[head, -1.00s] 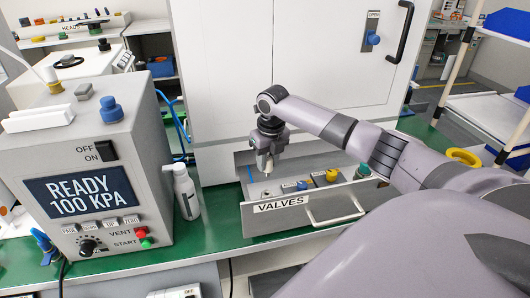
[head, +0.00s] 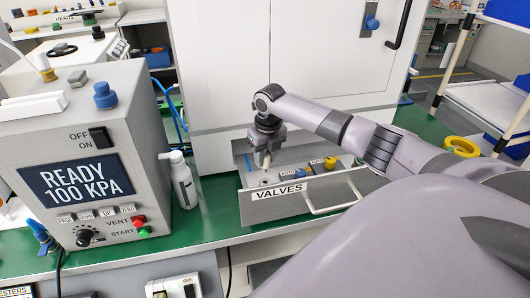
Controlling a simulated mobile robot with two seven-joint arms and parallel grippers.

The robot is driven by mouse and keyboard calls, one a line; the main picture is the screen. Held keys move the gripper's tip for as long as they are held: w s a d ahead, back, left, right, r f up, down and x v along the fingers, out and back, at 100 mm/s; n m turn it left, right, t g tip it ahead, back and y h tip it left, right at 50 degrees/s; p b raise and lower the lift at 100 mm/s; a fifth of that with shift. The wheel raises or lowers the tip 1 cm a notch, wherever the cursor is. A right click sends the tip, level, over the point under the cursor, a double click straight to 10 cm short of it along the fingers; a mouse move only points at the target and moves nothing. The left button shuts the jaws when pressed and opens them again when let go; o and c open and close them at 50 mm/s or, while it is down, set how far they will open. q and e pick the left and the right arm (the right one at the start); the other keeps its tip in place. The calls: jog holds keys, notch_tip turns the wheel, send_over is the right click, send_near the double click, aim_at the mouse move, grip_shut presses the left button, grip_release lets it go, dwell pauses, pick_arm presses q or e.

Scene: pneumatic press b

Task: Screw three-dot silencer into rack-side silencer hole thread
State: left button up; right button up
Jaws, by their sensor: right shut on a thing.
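My right gripper (head: 262,162) points down over the left end of the open VALVES drawer (head: 300,204), at the foot of the white cabinet. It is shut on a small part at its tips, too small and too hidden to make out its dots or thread. I cannot tell a silencer hole or a rack here. My left gripper is not in view.
A grey control box (head: 75,150) reading READY 100 KPA stands left on the green bench (head: 130,253). A white bottle (head: 182,182) stands between it and the drawer. The white cabinet (head: 225,65) rises behind. A yellow ring (head: 461,146) lies at the right.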

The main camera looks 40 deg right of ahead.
aim_at(265, 170)
jog(key=shift+f+b, duration=0.5)
jog(key=shift+f, duration=0.85)
jog(key=shift+r+p, duration=0.1)
jog(key=shift+p, duration=0.8)
dwell(0.5)
jog(key=shift+f+b, duration=0.9)
jog(key=shift+f, duration=0.7)
jog(key=o, duration=1.1)
jog(key=shift+r, duration=0.1)
jog(key=shift+s+a+r, duration=0.1)
jog(key=shift+s+r, duration=0.15)
jog(key=shift+r, duration=1.55)
jog(key=shift+s+r, duration=0.2)
jog(key=shift+r, duration=1.55)
